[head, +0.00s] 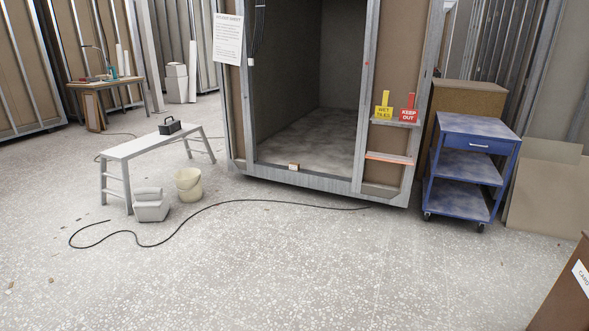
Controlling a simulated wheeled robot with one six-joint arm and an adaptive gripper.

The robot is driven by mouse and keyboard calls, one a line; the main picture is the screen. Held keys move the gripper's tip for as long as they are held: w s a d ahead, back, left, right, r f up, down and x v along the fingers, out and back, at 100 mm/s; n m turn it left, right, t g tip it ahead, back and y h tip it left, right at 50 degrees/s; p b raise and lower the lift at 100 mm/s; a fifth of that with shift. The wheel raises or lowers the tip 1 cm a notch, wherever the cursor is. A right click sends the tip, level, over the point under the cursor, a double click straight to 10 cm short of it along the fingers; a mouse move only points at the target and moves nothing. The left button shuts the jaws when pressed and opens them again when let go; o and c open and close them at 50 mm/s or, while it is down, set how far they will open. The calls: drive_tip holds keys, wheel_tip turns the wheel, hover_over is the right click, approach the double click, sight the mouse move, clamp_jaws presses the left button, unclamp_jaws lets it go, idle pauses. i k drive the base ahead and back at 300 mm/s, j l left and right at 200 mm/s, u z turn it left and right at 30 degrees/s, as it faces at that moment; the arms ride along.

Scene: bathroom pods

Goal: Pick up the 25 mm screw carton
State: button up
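A small brown box with a pale label (293,167) sits on the front sill of the open pod, left of the middle of the doorway. It is carton-like, but its print is too small to read, so I cannot tell whether it is the 25 mm screw carton. No other small carton is clear in the head view. My gripper is not in view.
A black cable (230,203) curls across the floor before the pod (330,184). A white bench (150,142), bucket (189,185) and blue cart (470,160) flank it. A brown bin (562,300) is at lower right.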

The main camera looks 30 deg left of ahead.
sight(293, 166)
drive_tip(key=i+j+u, duration=0.65)
drive_tip(key=i, duration=0.2)
drive_tip(key=i+j+u, duration=0.3)
drive_tip(key=i, duration=0.15)
drive_tip(key=i+u, duration=0.3)
drive_tip(key=i, duration=1.95)
drive_tip(key=i+j+z, duration=0.1)
drive_tip(key=i, duration=0.65)
drive_tip(key=i+j+z, duration=0.1)
drive_tip(key=i, duration=0.6)
drive_tip(key=i+j+z, duration=0.3)
drive_tip(key=i+z, duration=0.2)
drive_tip(key=i, duration=0.15)
drive_tip(key=i+j+z, duration=0.45)
drive_tip(key=i+j, duration=0.15)
